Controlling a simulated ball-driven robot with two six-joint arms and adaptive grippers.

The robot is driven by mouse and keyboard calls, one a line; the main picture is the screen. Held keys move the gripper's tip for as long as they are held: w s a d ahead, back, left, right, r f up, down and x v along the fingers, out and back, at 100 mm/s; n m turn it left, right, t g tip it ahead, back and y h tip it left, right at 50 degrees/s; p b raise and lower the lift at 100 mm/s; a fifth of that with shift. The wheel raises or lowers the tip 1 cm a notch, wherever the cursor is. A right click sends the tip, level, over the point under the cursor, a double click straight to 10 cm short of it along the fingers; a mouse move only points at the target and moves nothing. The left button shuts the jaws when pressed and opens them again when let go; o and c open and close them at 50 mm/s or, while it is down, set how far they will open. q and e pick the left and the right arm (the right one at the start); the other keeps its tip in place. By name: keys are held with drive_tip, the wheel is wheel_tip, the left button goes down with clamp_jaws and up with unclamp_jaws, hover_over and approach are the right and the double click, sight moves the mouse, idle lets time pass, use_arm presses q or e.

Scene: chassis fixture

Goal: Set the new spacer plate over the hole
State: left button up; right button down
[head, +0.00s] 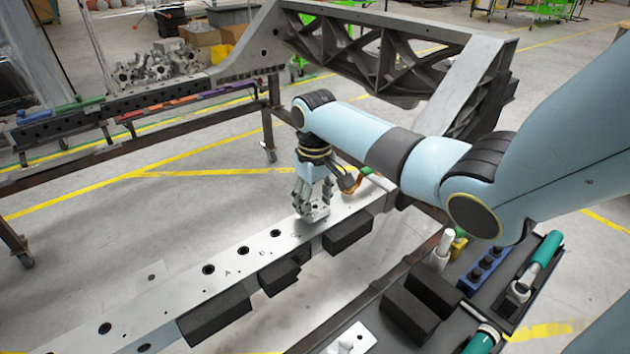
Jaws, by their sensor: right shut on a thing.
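My right gripper (311,200) points down over the far part of the light metal chassis rail (180,297). Its fingers are shut on a small grey plate (319,213), which looks like the spacer plate. The plate is at or just above the rail's top face; I cannot tell if it touches. The fingers partly cover it, and any hole under it is hidden. Several dark holes show along the rail nearer to me, one of them close to the plate (276,233). My left gripper is not in view.
Black blocks (347,233) sit along the rail's near side. A dark tray at the lower right holds black blocks (423,300), a blue holder (482,269) and green-handled tools (545,250). A large grey cross frame (385,50) rises behind my arm. Open floor lies left of the rail.

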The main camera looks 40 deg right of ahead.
drive_tip(key=shift+f, duration=0.35)
idle(0.7)
drive_tip(key=c, duration=0.5)
unclamp_jaws()
drive_tip(key=shift+c, duration=0.2)
drive_tip(key=shift+r+p, duration=0.1)
drive_tip(key=shift+p, duration=0.25)
wheel_tip(320, 180, up, 9)
drive_tip(key=p, duration=0.9)
drive_tip(key=shift+p, duration=0.35)
